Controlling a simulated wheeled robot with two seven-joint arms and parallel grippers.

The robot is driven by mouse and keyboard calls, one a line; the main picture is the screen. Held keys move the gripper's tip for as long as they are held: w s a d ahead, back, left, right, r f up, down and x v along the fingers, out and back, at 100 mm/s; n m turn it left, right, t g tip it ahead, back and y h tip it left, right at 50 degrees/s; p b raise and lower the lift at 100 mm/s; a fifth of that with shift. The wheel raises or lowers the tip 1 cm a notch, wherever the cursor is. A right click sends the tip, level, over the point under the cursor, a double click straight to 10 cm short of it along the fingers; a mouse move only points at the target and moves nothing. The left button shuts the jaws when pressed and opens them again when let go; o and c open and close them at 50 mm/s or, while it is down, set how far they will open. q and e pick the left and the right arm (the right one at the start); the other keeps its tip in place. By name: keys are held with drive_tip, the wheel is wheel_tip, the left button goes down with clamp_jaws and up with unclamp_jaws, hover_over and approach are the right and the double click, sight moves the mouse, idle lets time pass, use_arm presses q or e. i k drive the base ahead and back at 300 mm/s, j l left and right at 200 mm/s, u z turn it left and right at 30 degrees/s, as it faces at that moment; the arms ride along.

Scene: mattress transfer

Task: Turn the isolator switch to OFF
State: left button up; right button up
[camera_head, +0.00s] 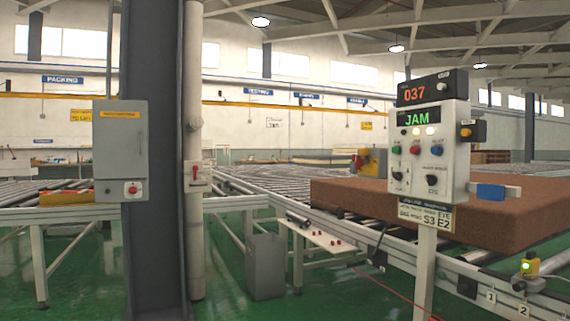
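A grey electrical cabinet (121,150) with an orange label is mounted on the dark steel column at the left. A red rotary switch (132,188) sits at the cabinet's lower right corner; its marked position is too small to read. A small white box with a red handle (195,173) is fixed to the pale pipe just right of the column. I cannot tell which of the two is the isolator. Neither of my grippers is in view.
A control panel (428,150) reading "037" and "JAM" stands on a post at the right. A brown mattress block (330,196) lies on the roller conveyor behind it. A small table (318,238) and grey bin (265,266) stand mid-picture.

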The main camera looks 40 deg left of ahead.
sight(360, 162)
drive_tip(key=u, duration=0.95)
drive_tip(key=i+l+u, duration=0.25)
drive_tip(key=i, duration=0.5)
drive_tip(key=j, duration=0.15)
